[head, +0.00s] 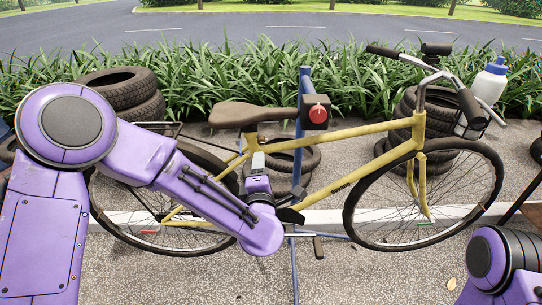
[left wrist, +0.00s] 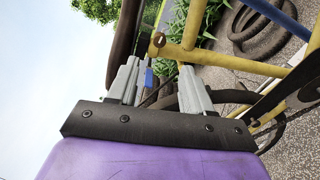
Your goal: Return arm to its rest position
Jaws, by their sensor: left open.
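My left arm (head: 185,178) is purple and reaches in from the left across the rear half of a yellow bicycle (head: 345,187). My left gripper (head: 258,158) points up beside the frame, below the brown saddle (head: 238,114). In the left wrist view its two grey fingers (left wrist: 160,85) stand apart, with the yellow frame tubes (left wrist: 205,55) just beyond them. I see nothing held between the fingers. I cannot tell whether they touch the frame. Part of my right arm (head: 500,262) shows at the lower right; its gripper is out of view.
A blue stand post (head: 305,85) with a red knob (head: 318,113) rises by the saddle. Stacked tyres (head: 125,90) stand behind at the left. A white bottle (head: 490,82) is near the handlebar. Plants and a road lie behind. Open gravel lies in front.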

